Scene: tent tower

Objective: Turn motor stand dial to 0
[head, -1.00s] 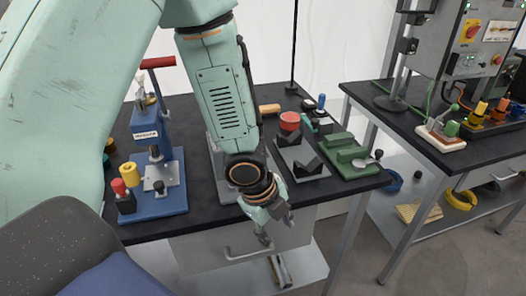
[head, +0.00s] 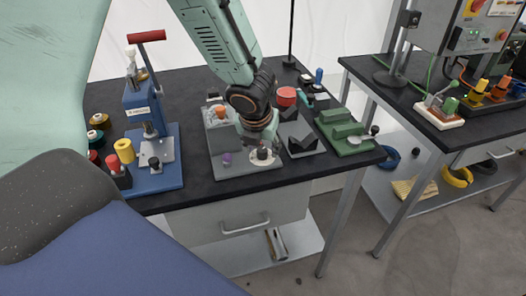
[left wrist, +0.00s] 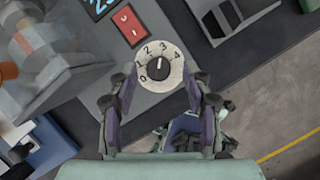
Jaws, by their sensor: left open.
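The motor stand (head: 245,170) is a grey plate with a machine on it, on the near edge of the black bench. Its dial (left wrist: 159,67) is a white disc marked 0 to 4 with a black knob. The knob's white mark points upward, roughly at 3. In the head view the dial (head: 263,155) shows as a small pale disc at the stand's front. My left gripper (left wrist: 161,78) is open, its fingers on either side of the dial; whether they touch it I cannot tell. In the head view this gripper (head: 259,143) hangs over the stand. My right gripper is not seen.
A red switch (left wrist: 129,25) sits beside the dial. A blue press (head: 150,130) with a red handle stands to the left. Grey V-blocks (head: 300,140), a red round part (head: 287,96) and a green fixture (head: 346,132) stand to the right. Open floor lies in front.

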